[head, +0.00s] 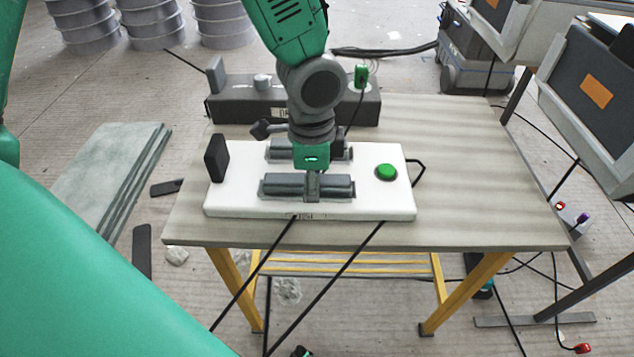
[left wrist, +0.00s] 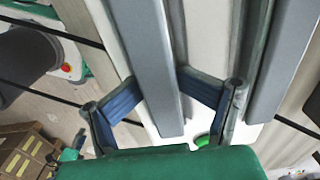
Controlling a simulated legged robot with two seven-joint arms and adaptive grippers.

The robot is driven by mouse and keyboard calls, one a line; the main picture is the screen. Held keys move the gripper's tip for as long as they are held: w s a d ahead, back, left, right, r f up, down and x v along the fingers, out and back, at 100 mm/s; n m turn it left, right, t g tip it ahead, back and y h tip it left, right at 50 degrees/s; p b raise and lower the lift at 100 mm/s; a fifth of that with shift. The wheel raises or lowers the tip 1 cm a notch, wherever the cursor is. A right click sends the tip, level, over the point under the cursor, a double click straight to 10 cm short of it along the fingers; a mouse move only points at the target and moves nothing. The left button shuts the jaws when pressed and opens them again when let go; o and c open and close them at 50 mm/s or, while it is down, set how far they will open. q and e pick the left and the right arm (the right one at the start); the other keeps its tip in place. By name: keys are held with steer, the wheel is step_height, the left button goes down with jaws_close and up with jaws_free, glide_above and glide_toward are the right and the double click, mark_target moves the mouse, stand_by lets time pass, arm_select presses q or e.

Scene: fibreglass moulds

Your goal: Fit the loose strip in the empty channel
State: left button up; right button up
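A white mould board (head: 232,197) lies on the table, with a dark grey front channel and rear channel running left to right. A grey strip (left wrist: 156,60) lies along the front channel; whether it is seated or raised cannot be told. My left gripper (head: 312,190) points down over it. In the left wrist view its blue fingers (left wrist: 161,85) press against both sides of the strip. A second grey strip (left wrist: 287,55) lies along the rear channel (head: 280,152), partly hidden by my arm in the head view. My right gripper is not in view.
A green button (head: 386,172) and a black upright block (head: 216,158) stand on the board's ends. A dark box (head: 235,108) with fittings is behind it. The wooden table (head: 480,170) is clear to the right. Black cables hang in front.

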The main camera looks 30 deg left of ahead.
arm_select(q)
steer(key=shift+s+d, duration=0.1)
steer(key=shift+d+r, duration=0.15)
steer(key=shift+r, duration=0.05)
step_height(320, 180, up, 12)
steer(key=p, duration=0.4)
steer(key=shift+r+p, duration=0.25)
steer(key=shift+p, duration=0.05)
